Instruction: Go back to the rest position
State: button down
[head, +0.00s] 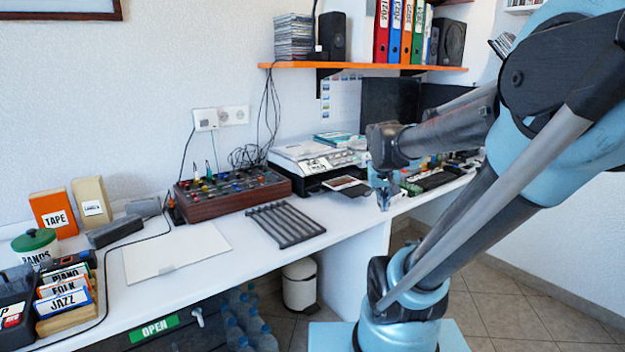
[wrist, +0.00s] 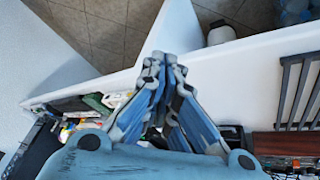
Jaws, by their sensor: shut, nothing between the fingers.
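My gripper (head: 384,197) is shut and empty in the head view. It points down above the desk's front edge, to the right of the dark slatted rack (head: 286,224). In the wrist view my gripper (wrist: 163,60) shows its two fingers together with nothing between them. The white desk (head: 330,240) runs below and behind it. My arm reaches in from the right of the head view and hides part of the desk's right end.
A brown mixer (head: 232,192) and a white device (head: 312,158) stand at the back of the desk. An orange shelf (head: 350,66) hangs above with several binders. A white bin (head: 299,284) stands under the desk. The tiled floor (head: 500,305) at right is clear.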

jog(key=s+a+f+g+y, duration=0.1)
jog(key=s+f, duration=0.3)
jog(key=s, duration=0.4)
jog(key=s+a+f+n+g+y, duration=0.1)
jog(key=s+f, duration=0.4)
jog(key=s, duration=0.2)
jog(key=shift+s+a, duration=0.4)
jog(key=shift+w+f+g, duration=0.2)
jog(key=shift+w+g, duration=0.1)
jog(key=shift+w, duration=0.2)
